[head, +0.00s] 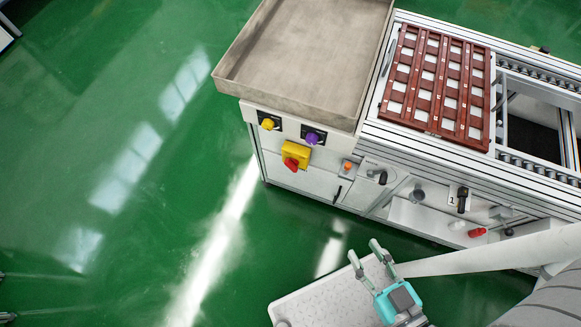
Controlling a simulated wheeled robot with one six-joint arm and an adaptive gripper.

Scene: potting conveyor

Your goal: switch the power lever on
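On the front of the conveyor cabinet, a red rotary handle (291,163) sits on a yellow switch box (302,150). Further right on the front, a black lever (462,198) stands on a small pale plate. I cannot tell from the markings which of these is the power lever, or its on or off position. My gripper (364,250) is teal and grey, with its two fingers apart and nothing between them. It is in front of the cabinet, below and right of the yellow box and left of the black lever, touching neither.
A yellow knob (268,124), a purple knob (312,138) and an orange button (347,166) are on the same front. A metal tray (300,50) overhangs it. A brown grid rack (436,85) lies on the conveyor. Green floor (150,230) is clear at left.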

